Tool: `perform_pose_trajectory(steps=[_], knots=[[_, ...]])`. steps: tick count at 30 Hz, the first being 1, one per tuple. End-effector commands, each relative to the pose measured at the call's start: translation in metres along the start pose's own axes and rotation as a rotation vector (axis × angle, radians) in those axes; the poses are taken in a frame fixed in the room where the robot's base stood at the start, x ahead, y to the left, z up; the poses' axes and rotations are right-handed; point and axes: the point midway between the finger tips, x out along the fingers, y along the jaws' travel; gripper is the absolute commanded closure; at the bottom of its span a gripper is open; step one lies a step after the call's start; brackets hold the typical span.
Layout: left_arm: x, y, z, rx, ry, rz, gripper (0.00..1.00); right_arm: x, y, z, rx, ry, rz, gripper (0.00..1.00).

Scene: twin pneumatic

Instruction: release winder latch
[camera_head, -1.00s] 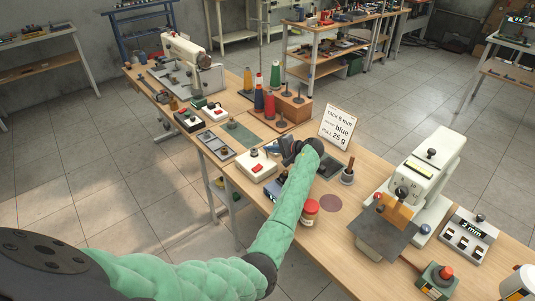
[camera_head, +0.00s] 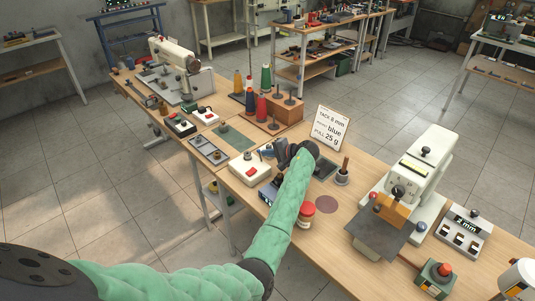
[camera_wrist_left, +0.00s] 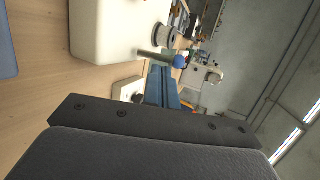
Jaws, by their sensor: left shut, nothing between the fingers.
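A cream box (camera_head: 248,168) with a red knob sits near the bench's front edge. In the left wrist view, a cream housing (camera_wrist_left: 104,30) at the upper left has a metal shaft with a spool-like disc (camera_wrist_left: 162,37) and a small blue ball knob (camera_wrist_left: 180,60). I cannot tell for sure which part is the winder latch. My left gripper (camera_head: 267,151) is just right of the cream box, shut and empty. Its blue fingers (camera_wrist_left: 162,86) lie just below the blue knob in the wrist view; contact cannot be told. My right gripper is not in view.
A sign card (camera_head: 331,125) stands behind my left wrist. A red-lidded jar (camera_head: 305,214) is close beside my forearm. A cream press machine (camera_head: 421,176) stands to the right, a sewing machine (camera_head: 182,66) at the far left. Thread cones (camera_head: 262,105) stand behind.

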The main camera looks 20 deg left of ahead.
Motion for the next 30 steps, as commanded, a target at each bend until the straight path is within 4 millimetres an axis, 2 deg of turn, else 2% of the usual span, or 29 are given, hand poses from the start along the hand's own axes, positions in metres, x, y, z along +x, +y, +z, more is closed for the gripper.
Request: perform_pose_trajectory(steps=[20, 30], knots=[[0.001, 0.0, 0.0, 0.0, 0.0, 0.0, 1.0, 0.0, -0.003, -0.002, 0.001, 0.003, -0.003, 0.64], [0.011, 0.0, -0.003, 0.0, -0.001, 0.0, 1.0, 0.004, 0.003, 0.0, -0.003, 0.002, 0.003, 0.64]])
